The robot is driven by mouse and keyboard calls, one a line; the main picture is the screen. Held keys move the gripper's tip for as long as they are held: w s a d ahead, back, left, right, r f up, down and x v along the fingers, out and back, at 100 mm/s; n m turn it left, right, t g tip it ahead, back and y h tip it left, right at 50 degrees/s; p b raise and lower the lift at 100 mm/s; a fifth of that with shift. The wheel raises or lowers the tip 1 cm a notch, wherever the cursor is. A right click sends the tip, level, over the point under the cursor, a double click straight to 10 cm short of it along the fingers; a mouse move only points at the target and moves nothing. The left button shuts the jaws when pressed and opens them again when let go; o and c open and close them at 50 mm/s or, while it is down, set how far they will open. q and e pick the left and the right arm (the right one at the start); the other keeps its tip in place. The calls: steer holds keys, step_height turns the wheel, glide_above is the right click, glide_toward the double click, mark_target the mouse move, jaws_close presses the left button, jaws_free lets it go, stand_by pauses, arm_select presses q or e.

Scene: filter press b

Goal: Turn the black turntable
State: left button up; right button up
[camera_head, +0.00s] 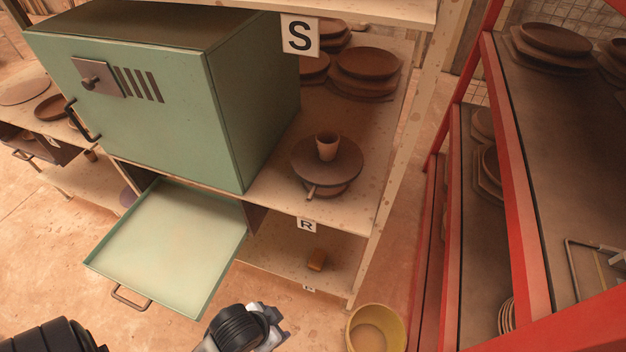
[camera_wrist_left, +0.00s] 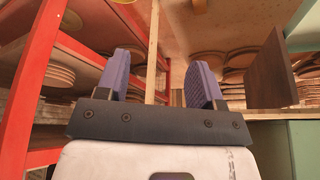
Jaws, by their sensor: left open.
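The black turntable (camera_head: 343,174) stands on the wooden shelf to the right of the green cabinet, in the head view. It is a dark round disc on a lower base, with a small pale peg (camera_head: 311,191) sticking out at its front. A small clay cup (camera_head: 327,146) stands upright on the disc. My left gripper (camera_wrist_left: 165,72) shows in the left wrist view, with its purple fingers wide apart and nothing between them. I cannot make out the turntable in that view. Parts of my own arms show at the bottom of the head view, with no fingertips visible. My right gripper is not in view.
The green cabinet (camera_head: 140,100) stands left of the turntable, with a pulled-out pale green tray (camera_head: 165,245) below it. Stacked brown plates (camera_head: 367,64) lie behind the turntable. A red rack (camera_head: 515,170) stands to the right. A yellow bucket (camera_head: 376,330) is on the floor.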

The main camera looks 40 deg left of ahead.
arm_select(q)
steer(key=shift+w+a+r+y+p, duration=0.25)
steer(key=shift+w+a+r+p, duration=0.15)
steer(key=shift+w+r, duration=0.2)
steer(key=shift+w+a+r+y+p, duration=0.25)
steer(key=shift+w+r+p, duration=0.25)
steer(key=shift+r, duration=0.15)
steer(key=shift+c, duration=0.6)
steer(key=w+a+y, duration=0.1)
steer(key=w+a+t+y, duration=0.1)
steer(key=a, duration=0.1)
steer(key=w+a+y+p, duration=0.1)
steer(key=shift+w+a+r+n, duration=0.2)
steer(key=shift+r+n, duration=0.05)
steer(key=shift+n, duration=0.05)
steer(key=shift+c, duration=1.1)
steer(key=m+t+y, duration=0.3)
steer(key=m+t, duration=0.8)
steer(key=m, duration=1.7)
glide_toward(311, 195)
steer(key=x, duration=1)
steer(key=shift+f, duration=0.4)
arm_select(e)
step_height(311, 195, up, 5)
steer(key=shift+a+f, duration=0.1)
arm_select(q)
steer(key=shift+c, duration=0.5)
jaws_close()
